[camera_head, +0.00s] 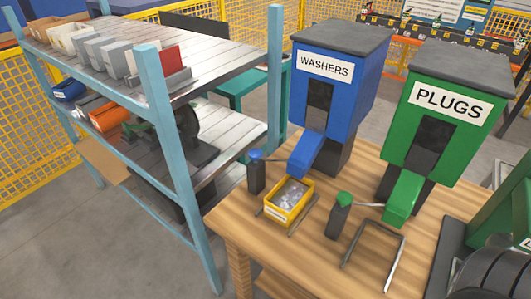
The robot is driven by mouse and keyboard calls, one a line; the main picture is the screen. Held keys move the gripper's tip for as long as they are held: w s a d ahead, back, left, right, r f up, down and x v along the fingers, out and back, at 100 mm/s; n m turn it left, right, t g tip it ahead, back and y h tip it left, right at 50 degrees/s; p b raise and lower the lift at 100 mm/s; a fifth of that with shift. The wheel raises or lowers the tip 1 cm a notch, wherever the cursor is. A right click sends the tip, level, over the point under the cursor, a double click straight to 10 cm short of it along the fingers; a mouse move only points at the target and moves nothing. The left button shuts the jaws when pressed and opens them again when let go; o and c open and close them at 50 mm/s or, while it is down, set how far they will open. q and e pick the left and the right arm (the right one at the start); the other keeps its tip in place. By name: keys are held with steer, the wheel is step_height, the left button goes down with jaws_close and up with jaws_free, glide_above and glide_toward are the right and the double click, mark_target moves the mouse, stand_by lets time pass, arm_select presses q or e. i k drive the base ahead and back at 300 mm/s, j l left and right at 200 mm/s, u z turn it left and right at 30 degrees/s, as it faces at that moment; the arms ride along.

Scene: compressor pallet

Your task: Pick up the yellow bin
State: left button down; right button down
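The yellow bin (280,214) sits on the wooden table (237,221), below the blue chute of the WASHERS dispenser (326,98). It has a white label on its front and small grey pieces inside. A thin metal frame lies around its base. Neither of my grippers shows in the head view.
The green PLUGS dispenser (435,130) stands to the right, with an empty metal frame (374,250) before it. Two dark posts, blue-topped (256,175) and green-topped (338,218), flank the bin. A blue metal shelf (170,140) stands left. Dark machinery (490,270) fills the lower right.

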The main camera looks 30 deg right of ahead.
mark_target(289, 198)
steer(key=k+j+z, duration=0.1)
steer(key=z, duration=0.25)
steer(key=k+j+z, duration=0.1)
steer(key=z, duration=0.2)
steer(key=k+j+z, duration=0.1)
steer(key=z, duration=0.25)
steer(key=i+z, duration=0.2)
steer(key=i, duration=0.2)
